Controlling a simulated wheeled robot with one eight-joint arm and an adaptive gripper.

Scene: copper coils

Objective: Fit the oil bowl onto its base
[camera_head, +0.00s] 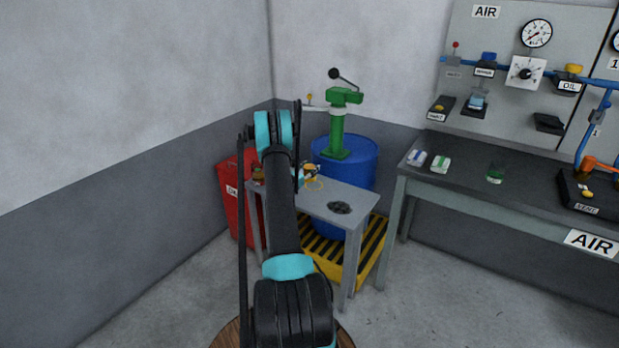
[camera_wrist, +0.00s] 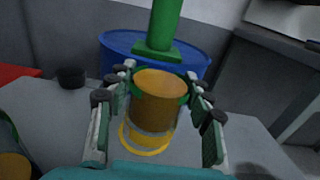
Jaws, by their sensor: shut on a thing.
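In the wrist view an amber oil bowl (camera_wrist: 157,98), a clear-sided cup with an orange-brown top, stands between the two fingers of my gripper (camera_wrist: 160,82). Green pads press on its sides, and it looks upright. A yellow ring (camera_wrist: 142,147) shows below it; whether the bowl touches the table is unclear. In the head view my gripper (camera_head: 308,174) is over the small grey table, small and partly behind my arm. On the wall panel a unit labelled OIL (camera_head: 569,86) with a yellow cap is probably the base; its underside is hard to make out.
The long workbench (camera_head: 460,178) at right holds small parts below the panel. Floor between is open.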

